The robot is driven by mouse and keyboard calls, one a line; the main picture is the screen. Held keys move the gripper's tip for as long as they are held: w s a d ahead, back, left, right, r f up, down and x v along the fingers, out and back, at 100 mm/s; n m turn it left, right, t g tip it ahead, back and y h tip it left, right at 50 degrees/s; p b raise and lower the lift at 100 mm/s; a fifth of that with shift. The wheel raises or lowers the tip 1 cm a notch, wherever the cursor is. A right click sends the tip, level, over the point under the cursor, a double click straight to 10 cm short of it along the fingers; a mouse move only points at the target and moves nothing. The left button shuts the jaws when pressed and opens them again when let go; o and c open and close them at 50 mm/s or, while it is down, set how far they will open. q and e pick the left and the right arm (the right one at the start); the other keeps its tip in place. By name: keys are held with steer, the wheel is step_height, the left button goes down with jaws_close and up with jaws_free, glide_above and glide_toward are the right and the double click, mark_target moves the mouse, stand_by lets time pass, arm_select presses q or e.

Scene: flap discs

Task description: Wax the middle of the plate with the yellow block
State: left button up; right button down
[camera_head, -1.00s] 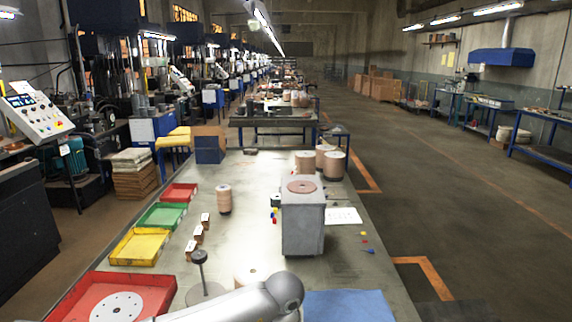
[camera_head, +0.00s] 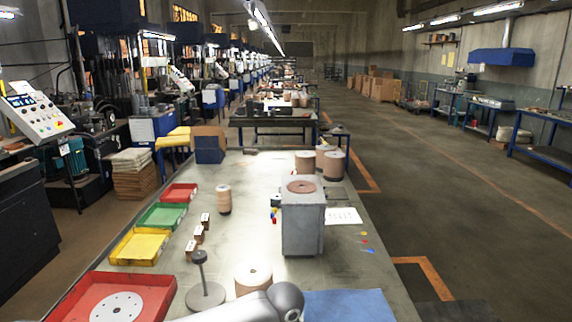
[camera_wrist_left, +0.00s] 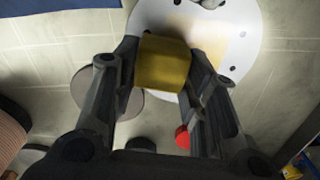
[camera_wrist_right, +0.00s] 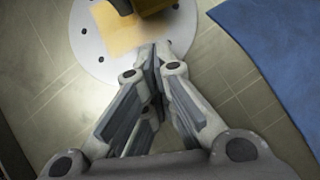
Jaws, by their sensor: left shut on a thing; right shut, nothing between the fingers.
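My left gripper (camera_wrist_left: 160,75) is shut on the yellow block (camera_wrist_left: 162,62) and holds it over the plate (camera_wrist_left: 150,18), a white disc with small holes. In the right wrist view the plate (camera_wrist_right: 88,45) has a pale yellow patch (camera_wrist_right: 125,35) around its middle, and the block (camera_wrist_right: 150,6) is cut off at the top edge. I cannot tell whether the block touches the plate. My right gripper (camera_wrist_right: 155,50) is shut and empty, its tips overlapping the plate's edge in the picture. Both grippers are outside the head view, where an arm link crosses the bottom.
A blue cloth (camera_head: 345,306) lies beside the plate. A stand with a round base (camera_head: 206,296), a tan roll (camera_head: 253,277) and a grey box-shaped unit (camera_head: 303,230) stand nearby. Red (camera_head: 90,285), yellow (camera_head: 125,255) and green (camera_head: 150,222) trays line the left edge.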

arm_select(q)
steer(key=shift+f, duration=0.45)
